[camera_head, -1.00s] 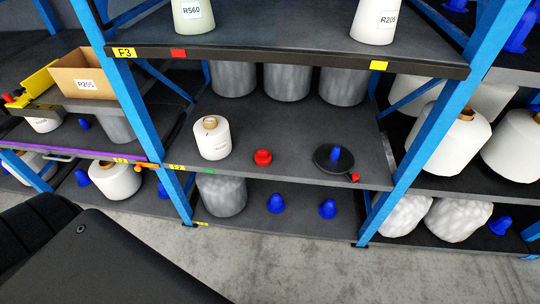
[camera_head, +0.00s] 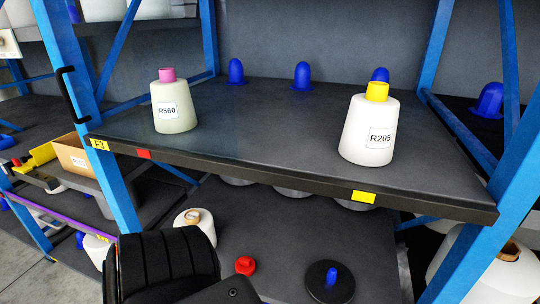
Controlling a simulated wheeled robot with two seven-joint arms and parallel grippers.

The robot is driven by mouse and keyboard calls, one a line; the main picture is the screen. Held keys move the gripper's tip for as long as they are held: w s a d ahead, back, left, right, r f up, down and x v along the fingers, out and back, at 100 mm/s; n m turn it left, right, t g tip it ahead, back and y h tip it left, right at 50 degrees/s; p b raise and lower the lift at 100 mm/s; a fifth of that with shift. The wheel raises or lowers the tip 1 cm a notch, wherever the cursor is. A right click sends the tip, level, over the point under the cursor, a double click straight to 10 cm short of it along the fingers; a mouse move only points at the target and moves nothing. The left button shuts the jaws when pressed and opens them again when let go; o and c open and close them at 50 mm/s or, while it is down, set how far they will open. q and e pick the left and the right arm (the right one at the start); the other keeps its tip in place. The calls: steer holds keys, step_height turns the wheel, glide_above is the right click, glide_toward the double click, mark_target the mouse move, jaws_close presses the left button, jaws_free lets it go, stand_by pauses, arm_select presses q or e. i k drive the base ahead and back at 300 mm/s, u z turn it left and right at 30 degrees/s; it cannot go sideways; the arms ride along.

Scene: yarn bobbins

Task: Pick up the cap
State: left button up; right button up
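Several cap-like pieces show, and I cannot tell which is the task's cap. A red cap-shaped piece (camera_head: 245,265) sits on the middle shelf, just right of a dark arm part of mine. A pink cap (camera_head: 167,75) tops the greenish-white bobbin labelled R560 (camera_head: 174,108). A yellow cap (camera_head: 377,91) tops the white bobbin labelled R205 (camera_head: 366,130). Both bobbins stand upright on the upper shelf (camera_head: 265,125). Neither of my grippers is in view.
Blue pegs (camera_head: 302,75) line the back of the upper shelf. Blue rack posts (camera_head: 90,120) stand at both sides. A white bobbin (camera_head: 196,222) and a dark disc with a blue peg (camera_head: 330,283) are on the middle shelf. The upper shelf is clear between the bobbins.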

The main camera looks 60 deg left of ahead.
mark_target(245, 264)
steer(key=u, duration=0.6)
steer(key=i, duration=0.95)
steer(key=u, duration=0.95)
